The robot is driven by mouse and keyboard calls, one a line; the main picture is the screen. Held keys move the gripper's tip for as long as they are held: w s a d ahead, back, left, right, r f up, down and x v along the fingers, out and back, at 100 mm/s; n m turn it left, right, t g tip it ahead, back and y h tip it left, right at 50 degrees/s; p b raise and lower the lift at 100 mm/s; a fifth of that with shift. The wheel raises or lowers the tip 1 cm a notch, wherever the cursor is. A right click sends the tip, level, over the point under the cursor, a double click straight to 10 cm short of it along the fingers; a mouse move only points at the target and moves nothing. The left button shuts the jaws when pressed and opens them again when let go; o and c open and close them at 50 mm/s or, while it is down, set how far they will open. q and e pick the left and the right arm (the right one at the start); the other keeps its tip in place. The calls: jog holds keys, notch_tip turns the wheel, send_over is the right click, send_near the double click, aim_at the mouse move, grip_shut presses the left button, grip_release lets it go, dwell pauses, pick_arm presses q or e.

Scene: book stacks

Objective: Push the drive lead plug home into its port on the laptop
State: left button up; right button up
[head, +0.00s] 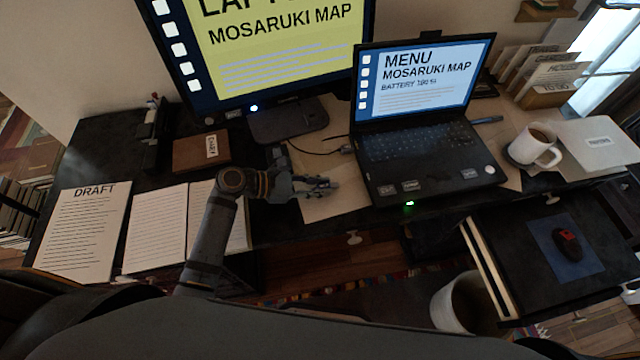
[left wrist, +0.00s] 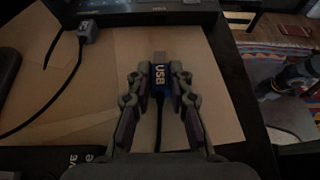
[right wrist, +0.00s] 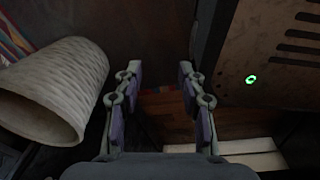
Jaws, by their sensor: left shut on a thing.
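The laptop (head: 412,150) stands open on the desk; a strip of its edge shows at the top of the left wrist view (left wrist: 150,8). My left gripper (head: 325,185) is left of it, apart from its side. In the left wrist view the left gripper (left wrist: 160,80) is shut on the blue USB plug (left wrist: 160,76), with its metal tip pointing towards the laptop. Its dark lead runs back between the fingers. The port itself cannot be made out. My right gripper (right wrist: 155,80) is open and empty, seen only in the right wrist view.
Another grey plug (left wrist: 87,33) on a black cable is at the laptop's edge, left of the held plug. A monitor (head: 280,50), mug (head: 533,146) and papers (head: 85,230) are on the desk. A pale bin (right wrist: 55,90) is left of my right gripper.

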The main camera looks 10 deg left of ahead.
aim_at(335, 184)
pick_arm(q)
jog(key=shift+r+p, duration=0.3)
jog(key=shift+p, duration=0.1)
jog(key=d, duration=0.2)
jog(key=w+d, duration=0.1)
jog(key=shift+w+d+f+p, duration=0.15)
jog(key=shift+w+d+p, duration=0.05)
jog(key=shift+d+p, duration=0.2)
jog(key=shift+w+d+f, duration=0.1)
jog(key=shift+w+d, duration=0.15)
jog(key=shift+d, duration=0.6)
pick_arm(e)
jog(key=shift+w+d+r, duration=0.2)
jog(key=shift+r, duration=0.5)
jog(key=shift+w+d+r, duration=0.2)
jog(key=shift+r, duration=0.45)
jog(key=shift+a, duration=0.2)
pick_arm(q)
jog(key=shift+p, duration=0.35)
pick_arm(e)
jog(key=shift+r, duration=0.15)
pick_arm(q)
jog(key=shift+p, duration=0.4)
pick_arm(e)
jog(key=shift+r, duration=0.4)
jog(key=shift+d, duration=0.1)
